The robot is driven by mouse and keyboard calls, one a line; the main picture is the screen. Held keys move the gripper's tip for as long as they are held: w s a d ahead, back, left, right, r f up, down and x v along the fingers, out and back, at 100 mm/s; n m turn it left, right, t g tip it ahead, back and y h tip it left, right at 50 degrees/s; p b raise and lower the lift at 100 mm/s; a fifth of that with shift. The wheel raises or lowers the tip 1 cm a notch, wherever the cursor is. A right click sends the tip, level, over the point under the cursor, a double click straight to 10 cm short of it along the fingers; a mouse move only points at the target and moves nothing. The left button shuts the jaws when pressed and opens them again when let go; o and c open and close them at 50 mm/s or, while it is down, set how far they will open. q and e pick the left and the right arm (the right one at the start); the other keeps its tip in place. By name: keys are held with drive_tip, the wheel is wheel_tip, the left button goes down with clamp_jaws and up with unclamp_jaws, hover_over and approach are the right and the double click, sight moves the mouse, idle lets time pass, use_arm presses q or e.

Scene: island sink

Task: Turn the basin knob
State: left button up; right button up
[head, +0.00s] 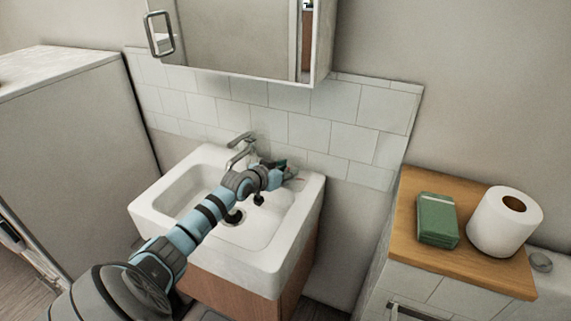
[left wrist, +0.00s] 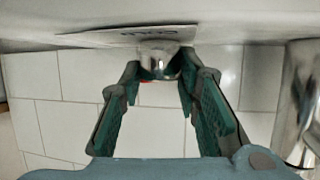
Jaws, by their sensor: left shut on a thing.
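The white basin (head: 143,211) stands against the tiled wall in the head view. Its chrome faucet (head: 240,141) rises from the back rim, and shiny metal, likely the faucet, shows at the right of the left wrist view (left wrist: 299,95). My left gripper (head: 284,169) reaches across the basin to the back right rim. In the left wrist view its green-padded fingers (left wrist: 160,76) are on both sides of a small shiny metal knob (left wrist: 158,59), shut on it. The knob is mostly hidden by the gripper in the head view. My right gripper is not in view.
A mirrored cabinet (head: 240,35) hangs above the basin. A wooden-topped unit (head: 420,190) at the right holds a green pack (head: 437,220) and a paper roll (head: 504,222). A pale cabinet (head: 75,150) stands at the left. A plate with lettering (left wrist: 105,39) lies by the knob.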

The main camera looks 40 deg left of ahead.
use_arm(q)
drive_tip(key=o, duration=1.2)
drive_tip(key=shift+c, duration=0.2)
drive_tip(key=v, duration=0.7)
drive_tip(key=shift+s, duration=0.3)
drive_tip(key=shift+r, duration=0.1)
